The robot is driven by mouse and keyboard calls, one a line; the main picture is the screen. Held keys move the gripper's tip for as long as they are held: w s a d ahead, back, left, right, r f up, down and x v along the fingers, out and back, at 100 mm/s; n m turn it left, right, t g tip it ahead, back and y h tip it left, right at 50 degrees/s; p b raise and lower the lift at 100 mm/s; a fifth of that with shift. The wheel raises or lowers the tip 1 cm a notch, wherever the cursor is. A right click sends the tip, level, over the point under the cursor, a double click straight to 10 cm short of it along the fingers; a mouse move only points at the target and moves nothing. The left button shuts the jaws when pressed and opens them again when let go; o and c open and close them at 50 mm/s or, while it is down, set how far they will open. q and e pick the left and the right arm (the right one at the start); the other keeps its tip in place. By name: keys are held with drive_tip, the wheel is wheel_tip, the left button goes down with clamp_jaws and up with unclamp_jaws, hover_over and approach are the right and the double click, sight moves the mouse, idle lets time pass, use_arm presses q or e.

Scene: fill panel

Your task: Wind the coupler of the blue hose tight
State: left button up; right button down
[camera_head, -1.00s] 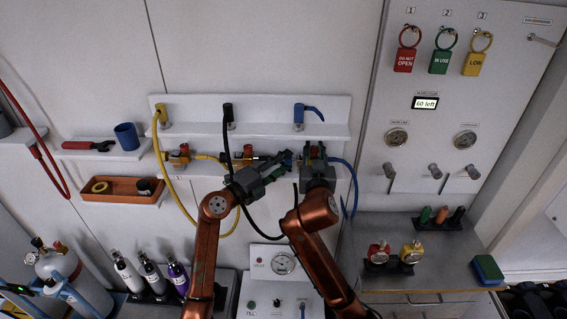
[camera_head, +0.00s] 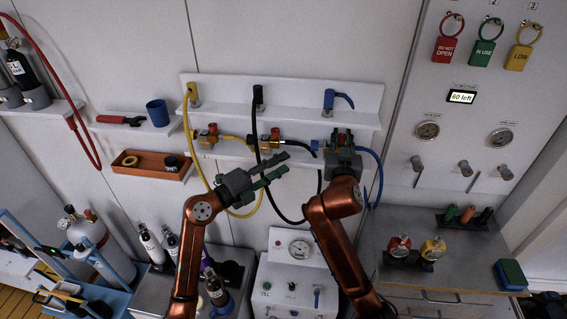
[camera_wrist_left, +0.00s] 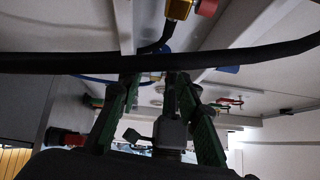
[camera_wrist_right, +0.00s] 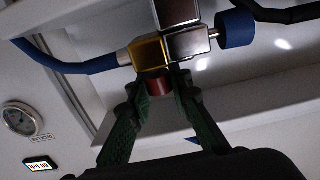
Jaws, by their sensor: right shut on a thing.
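The blue hose (camera_head: 376,172) leaves the other side of the block. My right gripper (camera_wrist_right: 160,86) is shut on the block's red-brown knob (camera_wrist_right: 159,84). My left gripper (camera_head: 285,163) is open and empty, left of and below the coupler, its fingers pointing right.
A black hose (camera_head: 279,207) hangs by my left gripper and crosses close in front of it in the left wrist view (camera_wrist_left: 220,60). Yellow-hose (camera_head: 207,137) and black-hose (camera_head: 264,144) valves sit to the left on the same panel. A gauge box (camera_head: 290,270) stands below.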

use_arm(q)
drive_tip(key=shift+o, duration=1.4)
drive_tip(key=s+d+r+m+g+h, duration=0.3)
drive_tip(key=s+r, duration=0.3)
drive_tip(key=r, duration=0.1)
drive_tip(key=shift+d+r+m, duration=0.15)
drive_tip(key=shift+r+m, duration=0.15)
drive_tip(key=s+d+r+m+g+h, duration=0.25)
drive_tip(key=s+r+g, duration=0.3)
drive_tip(key=s, duration=0.35)
drive_tip(key=n+t+y, duration=0.5)
drive_tip(key=n+y, duration=0.2)
drive_tip(key=n, duration=0.2)
approach(315, 146)
drive_tip(key=shift+g, duration=0.25)
drive_tip(key=x, duration=0.3)
drive_tip(key=w+x, duration=0.1)
drive_tip(key=x, duration=0.2)
drive_tip(key=a+x, duration=0.1)
drive_tip(key=x, duration=0.2)
drive_tip(key=shift+w+a+f, duration=0.15)
drive_tip(key=shift+w+f, duration=0.15)
drive_tip(key=shift+w, duration=0.05)
